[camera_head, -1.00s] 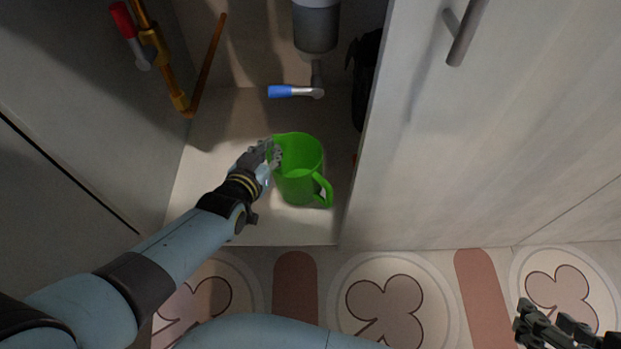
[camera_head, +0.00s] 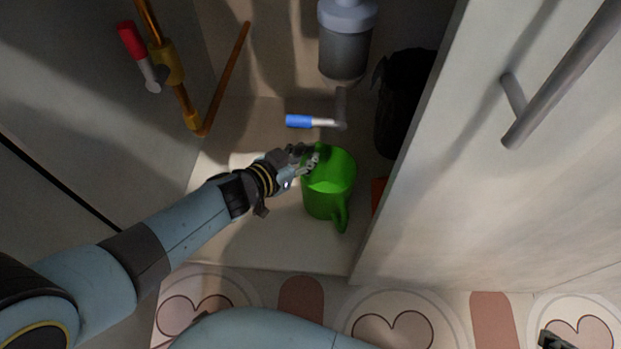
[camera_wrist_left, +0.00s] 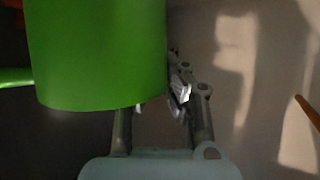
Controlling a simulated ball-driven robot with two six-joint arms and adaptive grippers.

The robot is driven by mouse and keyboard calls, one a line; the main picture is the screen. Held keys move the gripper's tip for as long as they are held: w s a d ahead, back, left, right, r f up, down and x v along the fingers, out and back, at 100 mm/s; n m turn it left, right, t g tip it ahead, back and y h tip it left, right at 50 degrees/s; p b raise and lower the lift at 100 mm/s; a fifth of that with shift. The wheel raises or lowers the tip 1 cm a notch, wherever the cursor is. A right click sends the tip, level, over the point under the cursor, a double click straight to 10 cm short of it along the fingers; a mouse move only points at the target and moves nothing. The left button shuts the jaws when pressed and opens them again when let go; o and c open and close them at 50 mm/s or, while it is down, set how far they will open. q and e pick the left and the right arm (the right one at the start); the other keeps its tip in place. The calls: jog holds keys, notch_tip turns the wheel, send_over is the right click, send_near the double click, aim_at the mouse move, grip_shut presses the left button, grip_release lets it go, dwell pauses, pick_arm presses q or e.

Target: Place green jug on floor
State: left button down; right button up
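The green jug (camera_head: 328,188) is inside the open cabinet, over its pale floor (camera_head: 285,240), with its handle toward the front. My left gripper (camera_head: 307,158) is at the jug's left rim and appears shut on its wall. In the left wrist view the jug (camera_wrist_left: 98,55) fills the upper left and hides part of one finger; the gripper (camera_wrist_left: 180,90) shows at the jug's edge. I cannot tell whether the jug's base touches the cabinet floor. Only a bit of my right gripper (camera_head: 555,341) shows at the bottom right, its state unclear.
A blue-handled valve (camera_head: 300,121) and a grey drain trap (camera_head: 345,45) are behind the jug. Orange pipes with a red-handled valve (camera_head: 132,40) are at left. A black bag (camera_head: 402,100) and the cabinet door (camera_head: 470,200) are at right. The patterned room floor (camera_head: 300,292) lies in front.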

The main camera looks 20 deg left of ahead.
aim_at(308, 178)
pick_arm(q)
jog(key=shift+w+f+b, duration=0.1)
jog(key=shift+f+b, duration=0.25)
jog(key=shift+f, duration=0.2)
notch_tip(308, 178, down, 2)
jog(key=shift+f+b, duration=0.1)
jog(key=shift+b, duration=0.85)
jog(key=shift+f+b, duration=0.5)
jog(key=shift+f, duration=0.1)
pick_arm(e)
jog(key=f+t, duration=0.5)
jog(key=shift+a+f+t, duration=0.2)
jog(key=shift+t, duration=0.1)
pick_arm(q)
jog(key=c, duration=2)
grip_release()
jog(key=shift+f+b, duration=0.2)
jog(key=shift+b, duration=0.1)
jog(key=o, duration=0.5)
pick_arm(e)
jog(key=shift+s, duration=0.15)
pick_arm(q)
jog(key=shift+r, duration=0.15)
